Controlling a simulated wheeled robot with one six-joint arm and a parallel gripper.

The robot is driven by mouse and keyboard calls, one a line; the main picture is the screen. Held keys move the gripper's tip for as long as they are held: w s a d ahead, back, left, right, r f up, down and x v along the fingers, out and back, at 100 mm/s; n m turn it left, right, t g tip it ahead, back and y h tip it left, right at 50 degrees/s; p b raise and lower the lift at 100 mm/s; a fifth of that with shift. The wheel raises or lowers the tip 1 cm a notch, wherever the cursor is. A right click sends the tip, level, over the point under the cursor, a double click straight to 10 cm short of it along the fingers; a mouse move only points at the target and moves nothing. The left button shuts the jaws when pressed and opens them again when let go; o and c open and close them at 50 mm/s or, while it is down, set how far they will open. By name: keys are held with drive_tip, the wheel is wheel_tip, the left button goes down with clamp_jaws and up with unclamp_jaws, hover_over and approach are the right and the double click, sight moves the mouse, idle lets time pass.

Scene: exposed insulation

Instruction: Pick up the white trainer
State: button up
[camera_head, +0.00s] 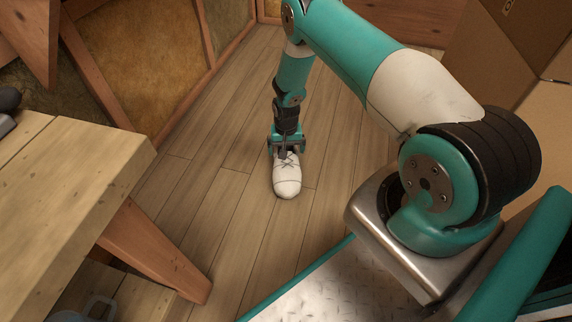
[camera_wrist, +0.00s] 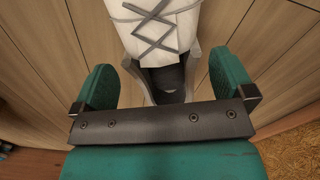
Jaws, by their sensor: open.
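The white trainer (camera_head: 287,180) rests on the wooden floor, its toe toward the bottom of the head view. In the wrist view the trainer (camera_wrist: 158,35) shows its grey crossed laces and dark opening, with the toe cut off at the top. My gripper (camera_head: 287,148) is open over the heel end of the trainer. In the wrist view my gripper (camera_wrist: 160,85) has one green finger to the left and one to the right of the trainer, with gaps between. The heel is partly hidden by the gripper in the head view.
A wooden table (camera_head: 75,185) with a slanted leg stands at the left. Cardboard boxes (camera_head: 505,50) are at the upper right. Exposed insulation (camera_head: 150,50) with timber framing lines the back left. The plank floor (camera_head: 225,140) around the trainer is clear.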

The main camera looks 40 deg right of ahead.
wheel_tip(320, 180, down, 4)
drive_tip(key=b, duration=0.2)
drive_tip(key=shift+w+d+b, duration=0.15)
drive_tip(key=shift+b, duration=0.15)
drive_tip(key=shift+c, duration=0.2)
drive_tip(key=c, duration=0.7)
drive_tip(key=shift+r, duration=0.1)
